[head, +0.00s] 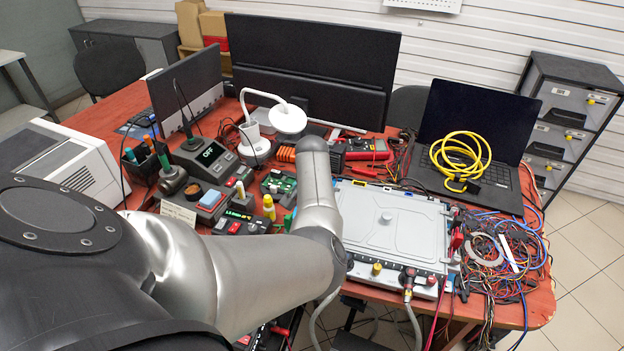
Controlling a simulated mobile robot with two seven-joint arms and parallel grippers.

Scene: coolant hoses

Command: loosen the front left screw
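A grey flat box with a ribbed lid (392,222) lies on the red table at the centre right. Its front edge carries a yellow knob (377,268) and a dark fitting with a red part (408,279). A grey hose (413,322) hangs down from that fitting. Another hose (318,318) shows beside my arm, its upper end hidden. I cannot make out any single screw at this size. Neither of my grippers shows.
A tangle of coloured wires (495,250) lies right of the box. Behind it stands a laptop (476,135) with a yellow cable coil (460,157). Tools, a soldering station (207,153) and a monitor (310,70) crowd the left and back. Little table is clear.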

